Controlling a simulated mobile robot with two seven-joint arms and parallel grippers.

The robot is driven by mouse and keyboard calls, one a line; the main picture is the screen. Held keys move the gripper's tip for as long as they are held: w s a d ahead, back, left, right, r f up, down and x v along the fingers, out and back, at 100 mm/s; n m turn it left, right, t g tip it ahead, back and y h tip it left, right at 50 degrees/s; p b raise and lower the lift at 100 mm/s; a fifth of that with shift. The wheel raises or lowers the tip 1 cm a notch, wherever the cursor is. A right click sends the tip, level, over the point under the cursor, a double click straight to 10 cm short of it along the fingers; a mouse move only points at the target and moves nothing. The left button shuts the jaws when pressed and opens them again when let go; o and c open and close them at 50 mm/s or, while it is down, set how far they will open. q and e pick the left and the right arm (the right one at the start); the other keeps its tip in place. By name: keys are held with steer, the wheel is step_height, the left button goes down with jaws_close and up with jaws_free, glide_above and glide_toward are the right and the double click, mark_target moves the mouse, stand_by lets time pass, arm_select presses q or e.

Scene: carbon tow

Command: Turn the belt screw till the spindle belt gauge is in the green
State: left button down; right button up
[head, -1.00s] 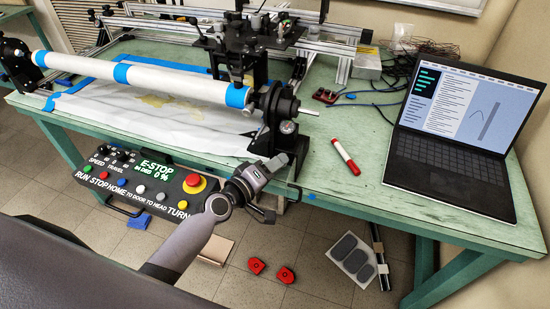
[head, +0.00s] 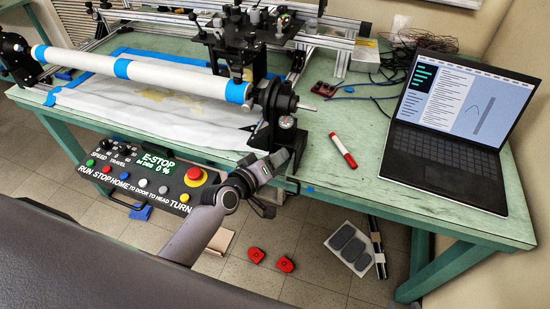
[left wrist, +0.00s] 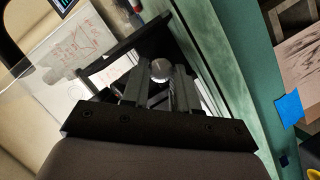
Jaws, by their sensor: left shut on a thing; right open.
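The spindle belt gauge (head: 288,122) is a small round dial with a pale face on the black spindle stand (head: 268,135); its needle and colours are too small to read. My left gripper (head: 280,158) is at the foot of that stand, just below the gauge, by the table's front edge. In the left wrist view, my left gripper (left wrist: 157,82) is shut on a round silver belt screw (left wrist: 160,70), whose head shows between the two fingers. The rest of the screw is hidden. My right gripper is out of view.
A white roller (head: 150,78) with blue tape runs left from the stand. A control box (head: 150,172) with a red E-stop button hangs below the table edge. A red marker (head: 343,150) and an open laptop (head: 450,135) lie to the right, with bare tabletop between.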

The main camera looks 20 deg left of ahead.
arm_select(q)
steer(key=c, duration=1.1)
jaws_free()
steer(key=shift+c, duration=0.2)
steer(key=v, duration=0.7)
steer(key=shift+s, duration=0.1)
steer(key=s+a+f+m+g+y, duration=0.1)
steer(key=s+f+m, duration=0.3)
steer(key=s, duration=0.4)
steer(key=s+a+f+m+g+y, duration=0.1)
steer(key=s+f+m, duration=0.3)
steer(key=s, duration=0.5)
step_height(320, 180, down, 3)
steer(key=shift+s+a+r+m+g+y, duration=0.15)
steer(key=shift+s+a+m+g+y, duration=0.15)
steer(key=shift+g, duration=0.6)
